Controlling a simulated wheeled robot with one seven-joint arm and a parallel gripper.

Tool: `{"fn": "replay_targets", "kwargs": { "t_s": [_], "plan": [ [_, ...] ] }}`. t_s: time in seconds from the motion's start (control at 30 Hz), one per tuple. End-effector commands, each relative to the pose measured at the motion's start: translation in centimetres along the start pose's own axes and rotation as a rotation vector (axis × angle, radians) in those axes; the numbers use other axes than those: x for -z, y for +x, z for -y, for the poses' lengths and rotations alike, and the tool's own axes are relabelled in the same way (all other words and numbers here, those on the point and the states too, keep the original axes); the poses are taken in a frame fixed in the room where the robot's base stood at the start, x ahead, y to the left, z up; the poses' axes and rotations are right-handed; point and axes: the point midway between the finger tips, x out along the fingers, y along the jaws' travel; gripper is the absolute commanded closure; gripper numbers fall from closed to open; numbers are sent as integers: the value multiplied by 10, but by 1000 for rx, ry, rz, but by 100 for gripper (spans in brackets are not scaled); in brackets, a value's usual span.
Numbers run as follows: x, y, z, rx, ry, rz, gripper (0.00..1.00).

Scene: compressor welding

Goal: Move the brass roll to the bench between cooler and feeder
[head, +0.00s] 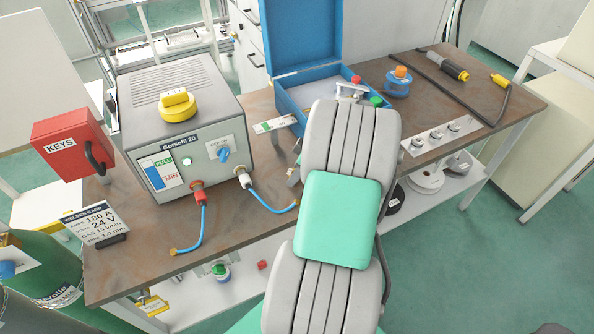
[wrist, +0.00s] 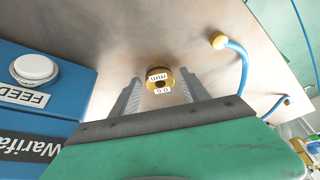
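The brass roll (wrist: 155,84), with small upside-down lettering, appears between the fingertips of my gripper (wrist: 160,74) in the wrist view. Slight gaps seem to show on both sides of it, so the fingers look open around it. Bench surface lies behind it; I cannot tell whether it touches the bench. The blue feeder (wrist: 40,98), marked FEED, is at the left of the wrist view. The grey cooler (head: 172,105), marked Garsetil 20, stands on the bench (head: 225,240) in the head view. There my arm hides the gripper and roll.
Blue hoses (head: 203,232) with brass ends lie in front of the cooler. A yellow cap (head: 178,106) sits on its top. A red KEYS box (head: 72,138) and a welder card (head: 95,222) are at the left. A holed plate (head: 437,135) and a torch (head: 445,66) are at the right.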

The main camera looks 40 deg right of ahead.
Motion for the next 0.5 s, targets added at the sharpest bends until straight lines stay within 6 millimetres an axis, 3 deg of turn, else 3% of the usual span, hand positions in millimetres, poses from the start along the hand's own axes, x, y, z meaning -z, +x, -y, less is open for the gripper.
{"fn": "replay_targets", "kwargs": {
  "t_s": [0.33,0.5],
  "plan": [
    [1,-9,-1,-2,0,-1,46],
    [0,-46,-2,-7,0,-1,46]
  ]
}}
